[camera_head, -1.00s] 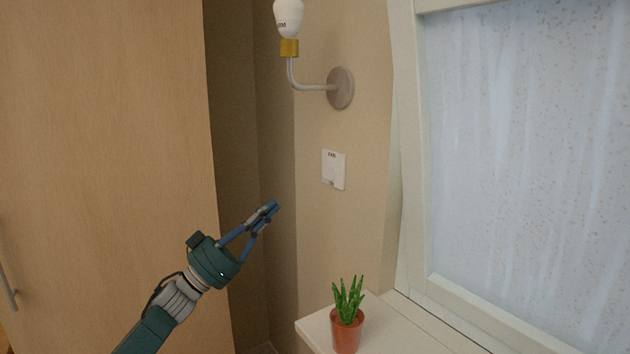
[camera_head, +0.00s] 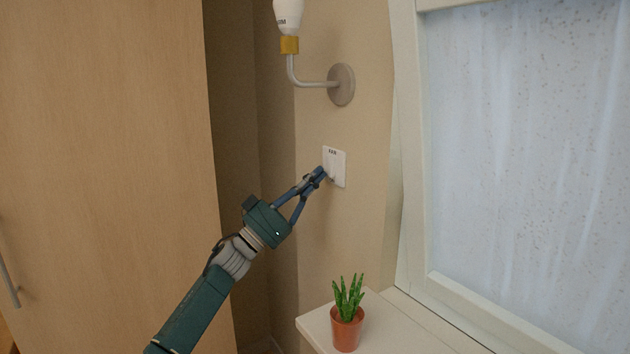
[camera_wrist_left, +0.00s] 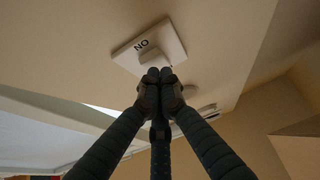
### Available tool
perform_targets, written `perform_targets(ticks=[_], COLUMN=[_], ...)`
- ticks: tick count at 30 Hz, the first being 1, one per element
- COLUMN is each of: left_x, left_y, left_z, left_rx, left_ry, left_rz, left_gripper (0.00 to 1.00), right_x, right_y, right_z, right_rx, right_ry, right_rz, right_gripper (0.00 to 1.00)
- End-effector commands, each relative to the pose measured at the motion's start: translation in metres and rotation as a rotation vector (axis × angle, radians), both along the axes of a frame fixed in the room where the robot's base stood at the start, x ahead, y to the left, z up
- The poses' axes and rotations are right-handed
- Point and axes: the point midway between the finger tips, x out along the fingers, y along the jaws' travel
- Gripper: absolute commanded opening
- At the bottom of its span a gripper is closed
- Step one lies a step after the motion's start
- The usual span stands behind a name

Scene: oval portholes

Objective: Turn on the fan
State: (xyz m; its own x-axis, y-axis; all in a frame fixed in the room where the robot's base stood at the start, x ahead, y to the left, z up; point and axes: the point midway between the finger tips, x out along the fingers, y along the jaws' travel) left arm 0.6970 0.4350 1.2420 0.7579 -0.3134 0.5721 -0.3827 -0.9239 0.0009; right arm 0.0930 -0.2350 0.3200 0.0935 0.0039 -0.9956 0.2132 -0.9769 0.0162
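The white square switch plate (camera_head: 338,160) is on the beige wall below the lamp, with small dark lettering near its top that looks like "FAN". In the left wrist view the plate (camera_wrist_left: 168,40) shows a raised rocker and letters that appear as "NO", perhaps "ON" upside down. My left gripper (camera_head: 320,172) is shut and empty, its fingertips together in front of the plate's lower left part. The fingertips (camera_wrist_left: 159,75) also overlap the plate's near edge in the wrist view. I cannot tell whether they touch it. My right gripper is not in view.
A wall lamp (camera_head: 341,85) sticks out above the switch. A potted plant (camera_head: 346,330) stands on a white ledge (camera_head: 385,315) below. A frosted window (camera_head: 520,170) is at the right, and a tall wooden cabinet (camera_head: 105,150) at the left.

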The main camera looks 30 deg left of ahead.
Motion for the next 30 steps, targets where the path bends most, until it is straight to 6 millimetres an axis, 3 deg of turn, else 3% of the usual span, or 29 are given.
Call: perform_targets(ticks=[14,16,23,30], left_x=[0.008,0.012,0.010,-0.007], left_y=[-0.003,-0.005,-0.004,0.004], left_z=[-0.004,-0.013,-0.007,-0.023], left_rx=[-0.003,-0.015,-0.011,-0.009], left_ry=[-0.001,-0.026,-0.026,-0.020], left_rz=[0.000,-0.002,0.000,0.001], left_gripper=[0.00,0.00,0.00,0.00], right_x=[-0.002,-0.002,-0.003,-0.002], right_y=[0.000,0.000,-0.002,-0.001], right_z=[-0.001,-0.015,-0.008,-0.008], right_rx=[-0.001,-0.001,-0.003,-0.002], right_ry=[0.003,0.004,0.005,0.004], right_rz=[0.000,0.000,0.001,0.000], right_gripper=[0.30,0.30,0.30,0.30])
